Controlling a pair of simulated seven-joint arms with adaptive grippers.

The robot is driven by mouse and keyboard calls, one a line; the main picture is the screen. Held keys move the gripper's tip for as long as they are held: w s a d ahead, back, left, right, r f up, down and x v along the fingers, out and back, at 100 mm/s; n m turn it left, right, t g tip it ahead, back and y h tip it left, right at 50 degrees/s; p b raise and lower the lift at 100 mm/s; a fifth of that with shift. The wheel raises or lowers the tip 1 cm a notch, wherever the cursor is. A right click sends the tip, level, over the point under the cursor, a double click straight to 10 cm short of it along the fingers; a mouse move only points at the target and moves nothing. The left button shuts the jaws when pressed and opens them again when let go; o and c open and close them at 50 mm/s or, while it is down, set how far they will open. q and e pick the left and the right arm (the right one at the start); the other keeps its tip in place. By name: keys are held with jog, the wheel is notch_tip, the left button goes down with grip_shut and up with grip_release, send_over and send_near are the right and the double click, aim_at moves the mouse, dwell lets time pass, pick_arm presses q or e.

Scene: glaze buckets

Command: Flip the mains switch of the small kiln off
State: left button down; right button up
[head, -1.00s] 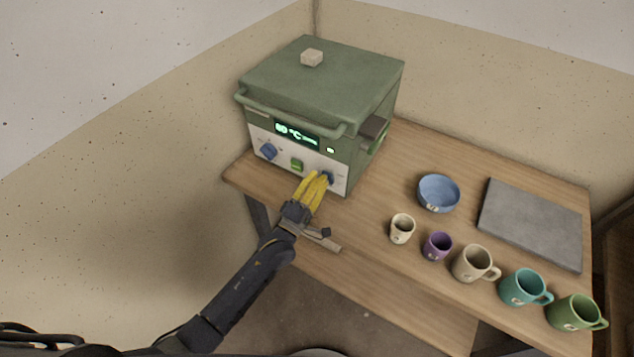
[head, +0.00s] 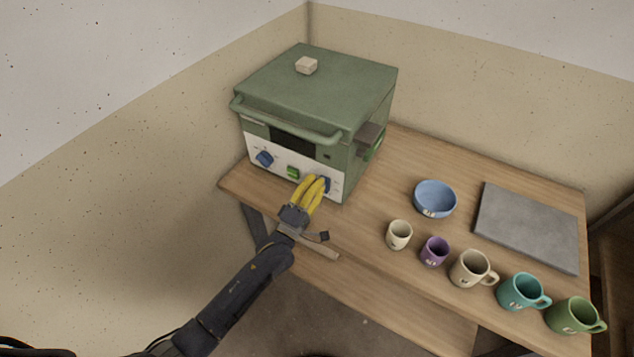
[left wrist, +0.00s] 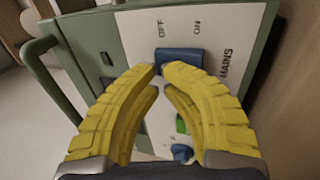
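The small kiln (head: 315,88) is a green box with a white front panel, on the left end of the table. Its display (head: 293,142) is dark. The blue mains switch (left wrist: 182,61) shows in the left wrist view below the labels OFF and ON, beside the word MAINS; I cannot tell clearly which label it favours. It also shows in the head view (head: 327,184) at the panel's right end. My left gripper (head: 317,180) has yellow fingers, tips nearly together with nothing between them, right at the switch. Whether they touch it is unclear. My right gripper is not in view.
A green button (head: 293,172) and a blue knob (head: 264,158) sit left of the switch. To the right stand a blue bowl (head: 435,198), several cups and mugs, and a grey slab (head: 528,226).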

pick_arm(q)
jog(key=s+a, duration=0.6)
jog(key=s, duration=0.5)
jog(key=shift+s+a+r, duration=0.2)
jog(key=shift+s+r, duration=0.2)
jog(key=shift+r, duration=0.05)
